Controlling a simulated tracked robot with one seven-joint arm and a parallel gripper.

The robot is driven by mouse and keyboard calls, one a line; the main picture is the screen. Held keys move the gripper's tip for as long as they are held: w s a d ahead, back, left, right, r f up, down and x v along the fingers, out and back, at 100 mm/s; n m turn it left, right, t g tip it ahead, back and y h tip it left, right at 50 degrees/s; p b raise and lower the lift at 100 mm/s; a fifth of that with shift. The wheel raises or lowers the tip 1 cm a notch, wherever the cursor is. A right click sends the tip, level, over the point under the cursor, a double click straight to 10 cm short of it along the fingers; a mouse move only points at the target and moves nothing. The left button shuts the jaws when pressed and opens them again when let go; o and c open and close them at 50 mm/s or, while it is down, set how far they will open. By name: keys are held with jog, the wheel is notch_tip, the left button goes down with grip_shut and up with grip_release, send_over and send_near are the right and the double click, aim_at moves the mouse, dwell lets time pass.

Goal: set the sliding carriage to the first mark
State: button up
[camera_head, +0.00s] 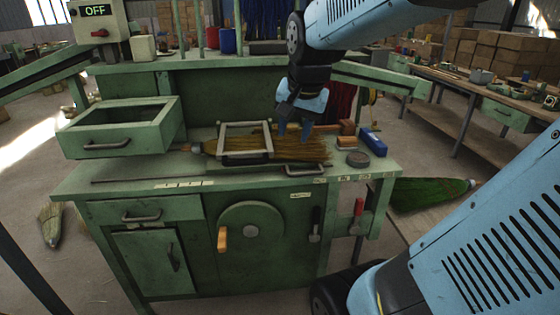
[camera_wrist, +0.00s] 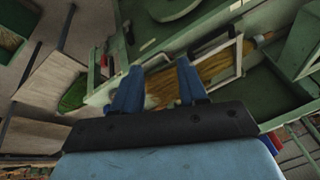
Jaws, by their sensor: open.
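The sliding carriage looks to be the grey rectangular frame (camera_head: 246,124) lying around a broom on the green bench. In the wrist view the frame (camera_wrist: 239,55) shows at the upper right. The broom's straw bristles (camera_head: 300,149) stretch right from the frame. A pale strip with small marks (camera_head: 185,184) lies on the bench's front edge, left of the frame; I cannot tell which mark is first. My gripper (camera_head: 294,135) is open and empty, pointing down over the bristles, right of the frame. In the wrist view its blue fingers (camera_wrist: 159,66) are spread apart over the straw.
An open green drawer box (camera_head: 118,128) stands left of the frame. A blue box (camera_head: 372,142) and a dark round puck (camera_head: 358,159) sit on the right of the bench. A crank wheel (camera_head: 250,230) is on the front. A control box (camera_head: 97,22) reads OFF.

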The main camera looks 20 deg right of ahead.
jog(key=w+d+f+m+g, duration=0.1)
jog(key=w+d+f+m, duration=0.3)
jog(key=w+d+m, duration=0.4)
jog(key=m+g, duration=0.1)
jog(key=m, duration=0.5)
send_near(305, 173)
jog(key=x, duration=0.8)
jog(key=shift+w+f, duration=0.1)
jog(key=shift+w, duration=0.05)
grip_shut()
